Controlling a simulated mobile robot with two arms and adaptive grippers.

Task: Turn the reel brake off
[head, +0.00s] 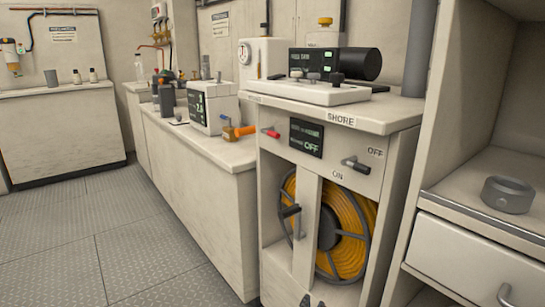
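A reel wound with yellow cable (348,226) stands in the open front of the cabinet labelled SHORE. A dark crank handle (290,211) sits in front of the reel's left side. Above the reel, a dark lever (356,165) lies nearly sideways between the marks OFF, at its upper right, and ON, below it. I cannot tell whether this lever is the reel brake. Small dark parts (311,301) show at the bottom edge below the reel, cut off and unclear. Neither of my grippers can be made out.
A small display (306,138) left of the lever ends in OFF. A white panel with a black cylinder (345,64) lies on the cabinet top. A shelf with a grey ring (507,195) stands at right. Floor (95,235) at left is clear.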

